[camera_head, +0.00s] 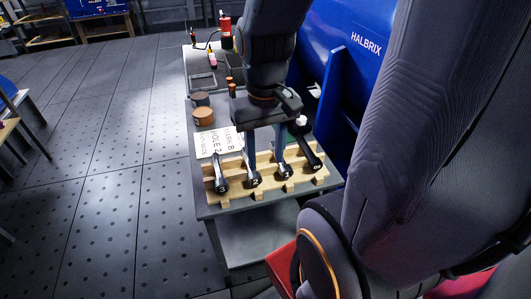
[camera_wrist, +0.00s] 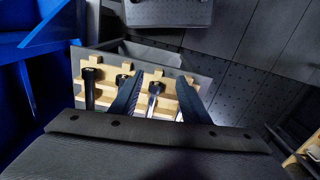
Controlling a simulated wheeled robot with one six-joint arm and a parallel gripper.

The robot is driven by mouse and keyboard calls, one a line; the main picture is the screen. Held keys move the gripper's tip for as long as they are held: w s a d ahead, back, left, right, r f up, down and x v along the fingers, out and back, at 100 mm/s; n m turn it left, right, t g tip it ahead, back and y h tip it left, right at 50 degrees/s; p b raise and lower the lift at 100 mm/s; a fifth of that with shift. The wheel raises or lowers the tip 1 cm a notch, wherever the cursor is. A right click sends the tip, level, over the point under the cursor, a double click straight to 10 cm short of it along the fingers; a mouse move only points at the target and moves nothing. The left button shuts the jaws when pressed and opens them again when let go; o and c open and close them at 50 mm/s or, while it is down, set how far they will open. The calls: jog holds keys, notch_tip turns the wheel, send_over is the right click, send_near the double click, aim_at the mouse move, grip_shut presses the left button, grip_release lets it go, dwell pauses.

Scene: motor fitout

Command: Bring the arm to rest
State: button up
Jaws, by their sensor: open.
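My gripper (camera_head: 266,148) is over the grey workbench (camera_head: 242,207), above the back of a wooden rack. In the wrist view, my gripper (camera_wrist: 160,80) shows two dark fingers spread apart with nothing held between them. The rack also shows in the wrist view (camera_wrist: 105,100), beyond and between the fingers. I cannot tell whether the fingers touch any tool.
A white lettered card (camera_head: 207,146) lies behind the rack. A brown round container (camera_head: 204,117), a grey one (camera_head: 200,99) and a red canister (camera_head: 226,32) stand farther back. A large blue HALBRIX machine (camera_head: 340,45) stands at the right. The floor (camera_head: 110,150) at left is clear.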

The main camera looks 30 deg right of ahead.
jog(key=a+r+n+p, duration=0.1)
jog(key=a+r+p, duration=0.2)
jog(key=a+p, duration=0.2)
jog(key=shift+s+a+n, duration=0.15)
jog(key=shift+n, duration=0.25)
dwell(0.6)
